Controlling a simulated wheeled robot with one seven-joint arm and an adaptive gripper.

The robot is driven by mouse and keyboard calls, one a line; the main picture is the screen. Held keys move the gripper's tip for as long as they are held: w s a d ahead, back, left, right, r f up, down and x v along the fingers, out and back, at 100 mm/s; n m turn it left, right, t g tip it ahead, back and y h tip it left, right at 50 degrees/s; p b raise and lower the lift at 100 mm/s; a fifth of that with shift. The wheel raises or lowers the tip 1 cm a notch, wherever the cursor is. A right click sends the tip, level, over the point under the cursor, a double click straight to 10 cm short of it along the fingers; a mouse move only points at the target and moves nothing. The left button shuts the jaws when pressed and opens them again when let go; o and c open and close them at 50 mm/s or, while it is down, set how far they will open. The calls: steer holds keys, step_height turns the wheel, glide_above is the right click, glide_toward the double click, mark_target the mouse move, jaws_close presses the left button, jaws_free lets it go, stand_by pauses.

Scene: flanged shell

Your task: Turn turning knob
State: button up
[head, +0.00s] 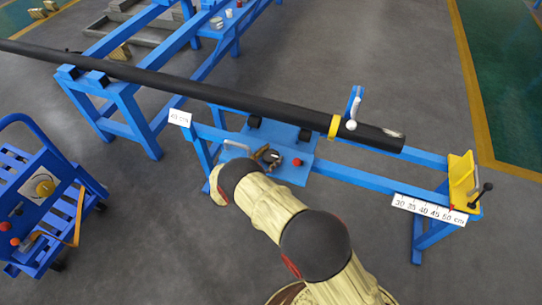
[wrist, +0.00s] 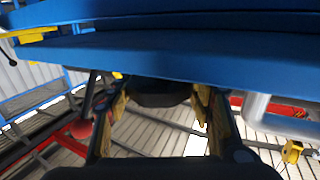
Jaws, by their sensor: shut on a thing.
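The turning knob is a dark round part between my gripper's fingers (wrist: 160,110) in the wrist view, where the knob (wrist: 160,92) shows below a blue panel edge. My gripper is shut on it, with one yellow-lined finger on each side. In the head view my gripper (head: 270,157) is at the blue panel under the long black pipe, and my arm and gripper hide part of the knob. How far the knob is turned cannot be told.
A red button (head: 297,162) sits just right of my gripper, and a grey handle (head: 238,146) is to its left. The black pipe (head: 220,94) lies above on blue stands. A blue cart (head: 45,190) stands at left. Grey floor is open at lower right.

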stand_by(0.5)
steer(key=o, duration=1.2)
steer(key=shift+c, duration=0.2)
steer(key=v, duration=1.2)
steer(key=shift+w, duration=0.15)
steer(key=shift+a, duration=0.1)
